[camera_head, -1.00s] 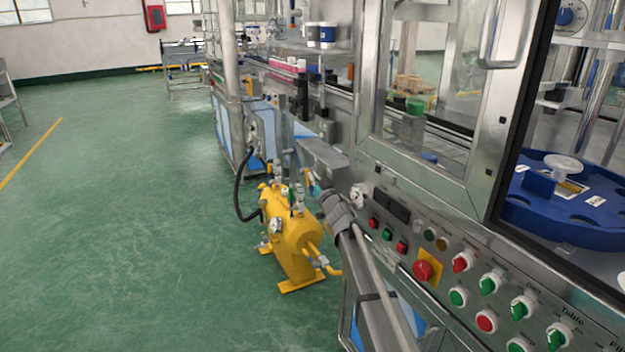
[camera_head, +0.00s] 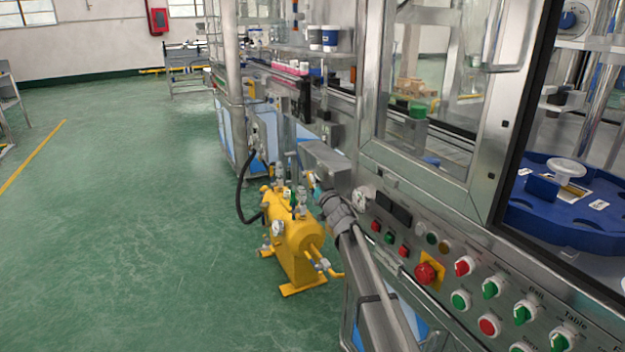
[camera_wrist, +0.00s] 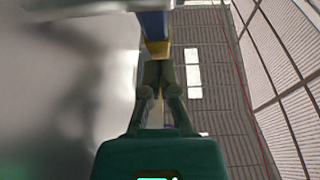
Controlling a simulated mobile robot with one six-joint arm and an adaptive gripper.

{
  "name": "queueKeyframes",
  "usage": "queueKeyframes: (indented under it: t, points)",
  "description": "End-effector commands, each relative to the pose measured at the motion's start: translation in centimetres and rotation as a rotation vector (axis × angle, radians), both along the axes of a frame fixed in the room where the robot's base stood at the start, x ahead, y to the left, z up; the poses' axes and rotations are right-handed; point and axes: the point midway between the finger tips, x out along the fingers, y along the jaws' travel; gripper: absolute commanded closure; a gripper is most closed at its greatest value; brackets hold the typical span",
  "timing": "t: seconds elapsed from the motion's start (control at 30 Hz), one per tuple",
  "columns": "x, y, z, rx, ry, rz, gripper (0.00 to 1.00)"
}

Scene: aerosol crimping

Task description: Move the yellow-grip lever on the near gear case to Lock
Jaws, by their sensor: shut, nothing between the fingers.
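My gripper (camera_head: 317,187) is small in the head view, beside the grey metal box (camera_head: 325,158) on the machine's side, which looks like the near gear case. In the wrist view my gripper (camera_wrist: 154,68) is shut and empty. A narrow bar with a blue part and a yellow end (camera_wrist: 157,47) is just beyond the fingertips; it looks like the yellow-grip lever. I cannot tell whether the fingertips touch it. The lever's position and any Lock mark are not readable. In the head view I cannot make out the lever.
A yellow tank (camera_head: 290,232) with pipes and gauges stands on the floor below my gripper. A control panel (camera_head: 470,243) with several buttons and knobs is at the right, close to my arm. A black hose (camera_head: 240,200) hangs left of the tank. Green floor (camera_head: 130,220) is clear at left.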

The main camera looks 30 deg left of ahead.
Motion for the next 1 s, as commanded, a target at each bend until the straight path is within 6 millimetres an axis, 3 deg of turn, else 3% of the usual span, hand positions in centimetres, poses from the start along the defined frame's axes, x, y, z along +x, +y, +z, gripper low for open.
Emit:
queueKeyframes:
  t: [0.37, 0.8, 1.0]
  points:
    - [-1.4, -3.3, 2.5, -0.001, -0.001, 0.0, 1.0]
    - [-4.7, -8.5, 6.0, -0.001, -0.001, 0.0, 1.0]
    - [-5.5, -9.7, 6.7, 0.0, 0.001, 0.001, 1.0]
